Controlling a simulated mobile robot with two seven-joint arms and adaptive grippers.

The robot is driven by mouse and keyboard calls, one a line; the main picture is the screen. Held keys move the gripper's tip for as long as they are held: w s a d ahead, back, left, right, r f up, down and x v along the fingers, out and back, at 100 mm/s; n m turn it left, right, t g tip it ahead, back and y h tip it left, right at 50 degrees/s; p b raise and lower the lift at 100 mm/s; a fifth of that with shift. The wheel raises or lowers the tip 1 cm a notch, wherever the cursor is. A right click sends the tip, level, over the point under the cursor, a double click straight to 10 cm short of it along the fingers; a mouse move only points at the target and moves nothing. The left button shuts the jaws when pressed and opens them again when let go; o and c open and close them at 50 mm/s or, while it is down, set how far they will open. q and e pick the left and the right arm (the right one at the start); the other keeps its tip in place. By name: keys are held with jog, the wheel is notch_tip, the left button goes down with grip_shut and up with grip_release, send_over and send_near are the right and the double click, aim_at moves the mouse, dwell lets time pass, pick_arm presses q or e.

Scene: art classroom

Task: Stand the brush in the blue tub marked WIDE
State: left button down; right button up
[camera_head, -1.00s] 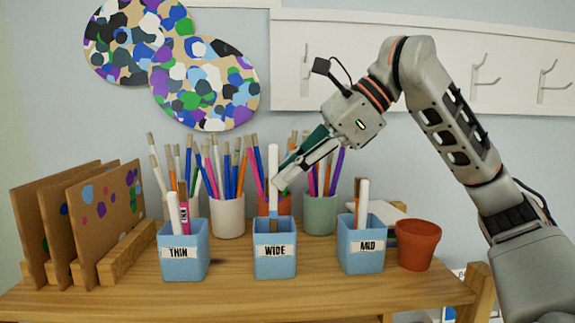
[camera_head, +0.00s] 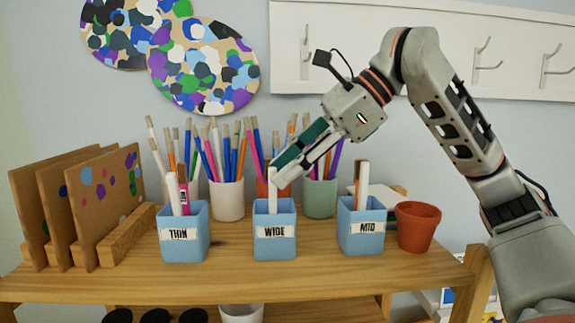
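The blue tub marked WIDE (camera_head: 274,247) stands at the middle of the shelf top. A brush with a thick white handle (camera_head: 272,191) stands upright in it, handle up, its lower end hidden inside the tub. My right gripper (camera_head: 277,174) reaches in from the upper right, its fingertips around or close beside the top of the handle. The fingers look parted, and the brush appears to have dropped between them. Whether a finger still touches the handle is unclear. My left gripper is out of view.
Blue tubs marked THIN (camera_head: 184,248) and MID (camera_head: 361,242) stand on either side, each holding brushes. Several brush-filled pots stand behind. A terracotta pot (camera_head: 417,228) is at the right, and a rack of brown boards (camera_head: 75,210) at the left. The shelf's front strip (camera_head: 270,285) is clear.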

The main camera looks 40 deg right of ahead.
jog(key=v, duration=1.2)
dwell(1.1)
